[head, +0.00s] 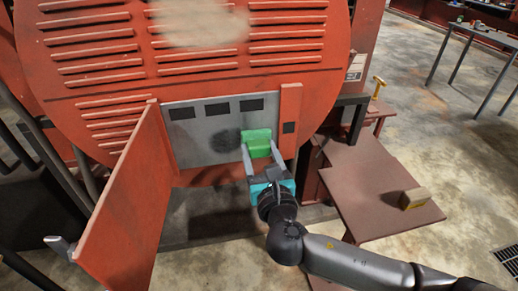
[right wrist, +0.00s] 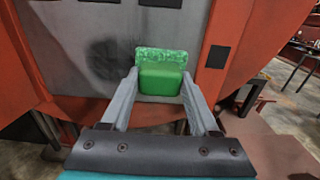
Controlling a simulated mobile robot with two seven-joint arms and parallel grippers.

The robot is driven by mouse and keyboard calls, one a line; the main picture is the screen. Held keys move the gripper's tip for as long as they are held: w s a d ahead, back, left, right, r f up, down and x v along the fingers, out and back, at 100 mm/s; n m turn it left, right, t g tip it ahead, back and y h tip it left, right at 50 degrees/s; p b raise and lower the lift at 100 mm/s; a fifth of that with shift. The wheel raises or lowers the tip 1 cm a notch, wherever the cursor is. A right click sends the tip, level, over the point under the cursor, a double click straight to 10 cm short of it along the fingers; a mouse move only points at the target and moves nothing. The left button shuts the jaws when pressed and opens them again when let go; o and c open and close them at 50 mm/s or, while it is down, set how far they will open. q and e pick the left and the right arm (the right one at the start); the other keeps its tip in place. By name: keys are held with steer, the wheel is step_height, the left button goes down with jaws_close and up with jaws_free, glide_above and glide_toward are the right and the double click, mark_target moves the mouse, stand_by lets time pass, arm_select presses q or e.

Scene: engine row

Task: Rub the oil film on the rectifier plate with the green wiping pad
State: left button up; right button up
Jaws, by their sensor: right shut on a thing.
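The rectifier plate (head: 190,143) is a grey panel in the red engine housing, with several dark rectangles along its top. The oil film (head: 224,140) is a dark smudge on the plate; it also shows in the right wrist view (right wrist: 104,58), left of the pad. The green wiping pad (head: 258,143) is at the plate's right part, right of the smudge. In the right wrist view the pad (right wrist: 161,77) sits between the fingertips. My right gripper (head: 263,158) is shut on the pad. I cannot tell whether the pad touches the plate. My left gripper is not in view.
An open red door (head: 128,205) juts out left of the plate. A red post (head: 289,120) borders the plate on the right. A brown table (head: 372,190) stands at right, with a tan block (head: 414,198) on it.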

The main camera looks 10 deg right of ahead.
steer(key=shift+a+p, duration=0.6)
steer(key=shift+a, duration=1.85)
steer(key=shift+a+p, duration=0.45)
steer(key=shift+a, duration=2.25)
steer(key=shift+r+p, duration=0.15)
steer(key=shift+p, duration=0.25)
steer(key=shift+d+p, duration=0.5)
steer(key=shift+d, duration=0.5)
steer(key=shift+d+p, duration=0.65)
steer(key=shift+d, duration=1.25)
steer(key=shift+d+p, duration=0.55)
steer(key=shift+d, duration=1.8)
steer(key=shift+a+p, duration=0.35)
steer(key=shift+a, duration=2.4)
steer(key=shift+w+a, duration=0.1)
steer(key=shift+a, duration=2.4)
